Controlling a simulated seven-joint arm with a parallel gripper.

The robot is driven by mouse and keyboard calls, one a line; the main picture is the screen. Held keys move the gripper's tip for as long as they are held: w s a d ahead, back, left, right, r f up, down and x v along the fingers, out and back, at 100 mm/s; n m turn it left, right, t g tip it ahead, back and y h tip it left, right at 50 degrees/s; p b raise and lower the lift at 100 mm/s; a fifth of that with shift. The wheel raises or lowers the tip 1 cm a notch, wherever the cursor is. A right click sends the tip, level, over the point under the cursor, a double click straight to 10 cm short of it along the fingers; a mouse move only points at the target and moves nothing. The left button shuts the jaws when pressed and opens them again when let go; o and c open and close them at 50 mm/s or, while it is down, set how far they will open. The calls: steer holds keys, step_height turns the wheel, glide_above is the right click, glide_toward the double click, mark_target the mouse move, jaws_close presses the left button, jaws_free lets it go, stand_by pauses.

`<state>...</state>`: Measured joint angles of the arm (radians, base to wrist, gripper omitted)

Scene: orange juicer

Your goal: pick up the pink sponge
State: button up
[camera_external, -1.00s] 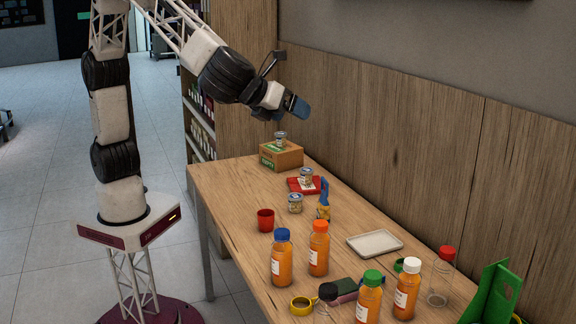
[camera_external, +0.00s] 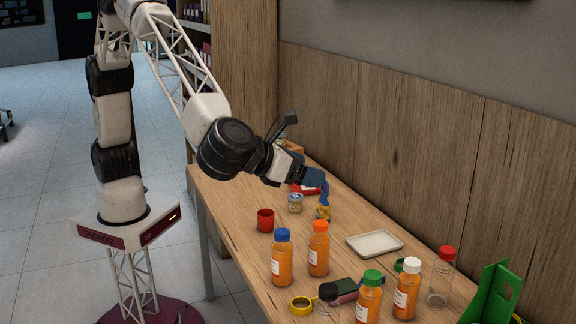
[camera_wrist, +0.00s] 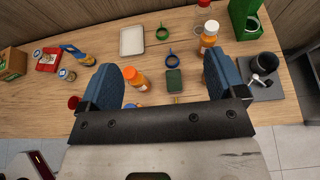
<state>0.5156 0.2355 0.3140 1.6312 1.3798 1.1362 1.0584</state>
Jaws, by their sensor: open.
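The sponge (camera_external: 344,296) lies flat on the table, dark green on top with a pink layer showing at its side. In the wrist view the sponge (camera_wrist: 174,82) lies between my two fingers in the picture, showing mostly its green top. My gripper (camera_external: 316,178) is open and empty, above the table near the blue-handled tool. Its blue fingers show wide apart in the wrist view (camera_wrist: 161,85). The gripper is well above and apart from the sponge.
Orange bottles stand close around the sponge: blue-capped (camera_external: 282,260), orange-capped (camera_external: 319,250), green-capped (camera_external: 369,300) and white-capped (camera_external: 407,290). A yellow tape roll (camera_external: 302,306) lies beside it. A white tray (camera_external: 375,243) is farther back. A green holder (camera_external: 492,292) stands at right.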

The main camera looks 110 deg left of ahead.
glide_toward(340, 292)
steer(key=shift+s+a+f, duration=0.15)
steer(key=shift+s+a, duration=0.4)
steer(key=shift+s, duration=0.25)
steer(key=shift+x, duration=1.25)
steer(key=shift+x, duration=2.6)
steer(key=shift+s+f, duration=0.1)
steer(key=shift+f, duration=0.1)
steer(key=c, duration=1)
